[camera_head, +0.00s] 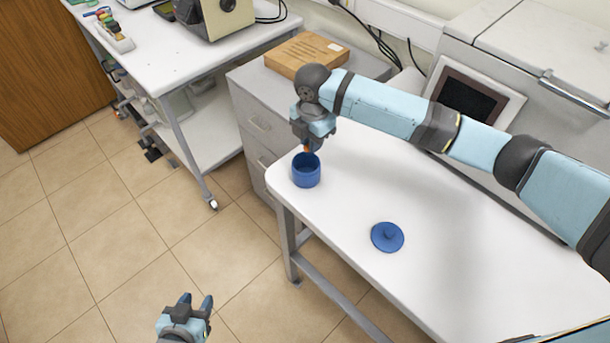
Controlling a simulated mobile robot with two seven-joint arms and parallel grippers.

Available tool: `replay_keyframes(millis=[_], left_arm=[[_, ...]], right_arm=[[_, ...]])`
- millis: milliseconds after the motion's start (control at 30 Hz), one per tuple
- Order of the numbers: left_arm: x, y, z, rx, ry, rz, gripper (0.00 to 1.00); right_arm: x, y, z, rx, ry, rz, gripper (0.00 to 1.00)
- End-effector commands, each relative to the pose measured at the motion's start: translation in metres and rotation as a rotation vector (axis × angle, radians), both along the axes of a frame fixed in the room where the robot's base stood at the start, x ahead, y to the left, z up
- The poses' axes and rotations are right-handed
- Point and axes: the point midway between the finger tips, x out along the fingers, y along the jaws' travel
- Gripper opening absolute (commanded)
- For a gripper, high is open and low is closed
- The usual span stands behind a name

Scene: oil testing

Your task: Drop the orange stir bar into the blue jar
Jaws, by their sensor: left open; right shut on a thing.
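The blue jar (306,176) stands upright and open near the left end of the white table. My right gripper (307,149) is just above the jar's mouth, pointing down. It is shut on the orange stir bar (306,149), of which only a small orange bit shows at the fingertips. The bar appears to be over the jar's opening; its lower end is too small to make out. My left gripper (198,303) is open and empty, low in the picture over the tiled floor, away from the table.
A blue lid (387,237) with a knob lies on the white table (345,205), right of the jar. A grey cabinet (255,122) with a wooden box (306,54) stands behind. A white trolley (160,65) holds equipment at the upper left. The table around the lid is clear.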

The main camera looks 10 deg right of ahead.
Motion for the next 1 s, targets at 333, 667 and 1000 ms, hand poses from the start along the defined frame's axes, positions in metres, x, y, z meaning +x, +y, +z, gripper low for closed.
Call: replay_keyframes(millis=[333,667,1000], left_arm=[[-0.001,-0.001,0.002,-0.002,-0.002,0.001,0.43],[-0.001,0.002,0.000,0.001,-0.001,0.005,0.43],[-0.003,0.000,-0.010,-0.002,0.005,0.003,0.43]], right_arm=[[0.000,0.000,0.001,0.000,0.000,0.000,0.47],[0.000,0.000,0.006,0.001,-0.001,0.000,0.47],[0.001,0.001,0.071,0.003,-0.006,0.001,0.47]])
